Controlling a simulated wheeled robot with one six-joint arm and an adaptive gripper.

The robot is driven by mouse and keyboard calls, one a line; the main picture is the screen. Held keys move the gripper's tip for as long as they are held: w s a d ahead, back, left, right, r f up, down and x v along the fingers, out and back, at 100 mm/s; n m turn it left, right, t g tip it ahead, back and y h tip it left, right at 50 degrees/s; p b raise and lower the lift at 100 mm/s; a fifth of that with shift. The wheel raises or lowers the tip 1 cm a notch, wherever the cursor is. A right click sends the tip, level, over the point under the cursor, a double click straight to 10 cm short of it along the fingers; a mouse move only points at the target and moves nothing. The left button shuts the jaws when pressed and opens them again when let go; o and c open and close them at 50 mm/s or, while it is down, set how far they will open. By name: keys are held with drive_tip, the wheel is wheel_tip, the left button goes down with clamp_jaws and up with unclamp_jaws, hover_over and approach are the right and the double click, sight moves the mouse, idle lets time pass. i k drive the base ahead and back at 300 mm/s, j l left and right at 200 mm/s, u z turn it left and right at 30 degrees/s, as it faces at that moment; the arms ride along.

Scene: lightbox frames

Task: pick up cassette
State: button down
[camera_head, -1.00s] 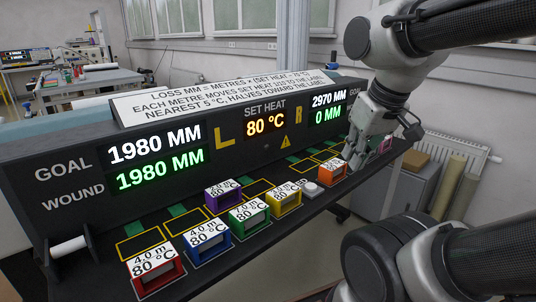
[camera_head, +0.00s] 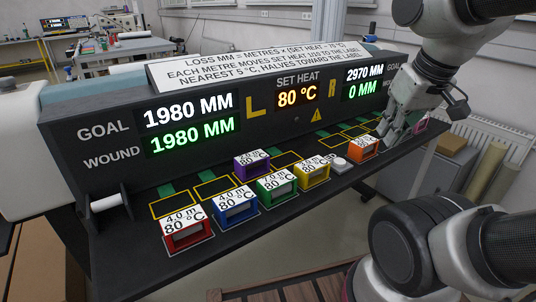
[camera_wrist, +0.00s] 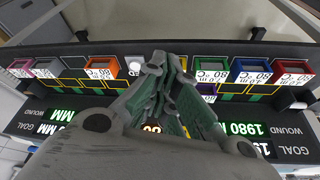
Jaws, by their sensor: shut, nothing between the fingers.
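Several box-shaped cassettes with white labels stand on the dark bench: red (camera_head: 187,237), blue (camera_head: 236,208), green (camera_head: 278,188), yellow (camera_head: 312,173), purple (camera_head: 252,165), orange (camera_head: 364,149) and pink (camera_head: 421,124). My gripper (camera_head: 391,137) is shut and empty, at the bench's right part, beside the orange cassette in the picture. In the wrist view, my fingers (camera_wrist: 161,68) lie between the orange cassette (camera_wrist: 102,69) and the green one (camera_wrist: 211,69), largely hiding the yellow one. A grey cassette (camera_wrist: 46,69) shows there next to the pink one (camera_wrist: 20,68).
A dark panel (camera_head: 70,160) behind the cassettes reads set heat 80 °C, left goal 1980 and wound 1980, right goal 2970 and wound 0. A white spool (camera_head: 106,203) sits at its left end. A round button (camera_head: 341,164) lies between yellow and orange.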

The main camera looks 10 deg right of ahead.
sight(251, 165)
drive_tip(key=i+l+u, duration=0.2)
drive_tip(key=l+u, duration=0.15)
drive_tip(key=i+l+u, duration=0.15)
drive_tip(key=l+u, duration=0.15)
drive_tip(key=l, duration=0.1)
